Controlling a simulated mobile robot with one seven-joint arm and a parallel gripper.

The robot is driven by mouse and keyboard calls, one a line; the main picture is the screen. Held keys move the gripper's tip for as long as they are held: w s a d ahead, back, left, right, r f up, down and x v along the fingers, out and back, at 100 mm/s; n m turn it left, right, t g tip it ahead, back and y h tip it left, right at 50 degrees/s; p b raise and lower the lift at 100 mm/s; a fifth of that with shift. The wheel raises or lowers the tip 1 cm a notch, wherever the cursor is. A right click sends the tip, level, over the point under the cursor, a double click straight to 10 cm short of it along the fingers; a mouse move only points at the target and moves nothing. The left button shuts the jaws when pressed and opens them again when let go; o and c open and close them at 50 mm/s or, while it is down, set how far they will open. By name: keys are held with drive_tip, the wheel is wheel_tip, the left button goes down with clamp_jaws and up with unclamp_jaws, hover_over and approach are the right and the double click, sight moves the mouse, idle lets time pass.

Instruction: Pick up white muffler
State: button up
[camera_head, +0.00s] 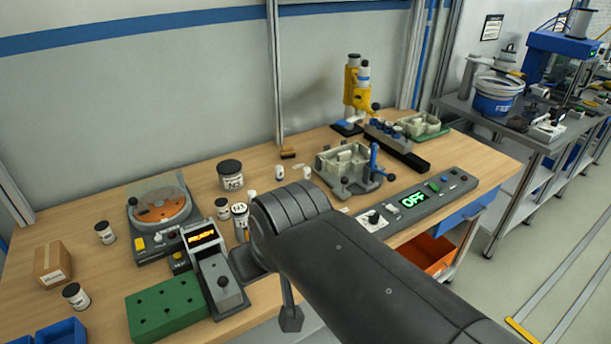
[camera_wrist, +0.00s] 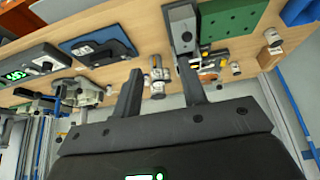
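I cannot tell for certain which piece is the white muffler. Several small white cylinders stand on the bench, one left of my arm (camera_head: 252,198), one farther back (camera_head: 279,172) and one near the grey fixture (camera_head: 306,172). My gripper (camera_wrist: 160,66) is open, its two dark fingers apart with nothing held. In the wrist view, small pale, banded cylinders (camera_wrist: 158,88) show on the bench in the gap between the fingers. They look beyond the fingertips, not touching them.
The wooden bench (camera_head: 90,220) is crowded. A green block (camera_head: 168,306), a grey device reading READY (camera_head: 214,283), a turntable (camera_head: 160,208), a dark jar (camera_head: 231,175), a grey fixture (camera_head: 345,166) and an OFF panel (camera_head: 416,203) stand around my arm. An orange bin (camera_head: 428,254) sits below.

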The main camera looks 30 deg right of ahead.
drive_tip(key=shift+o, duration=1.1)
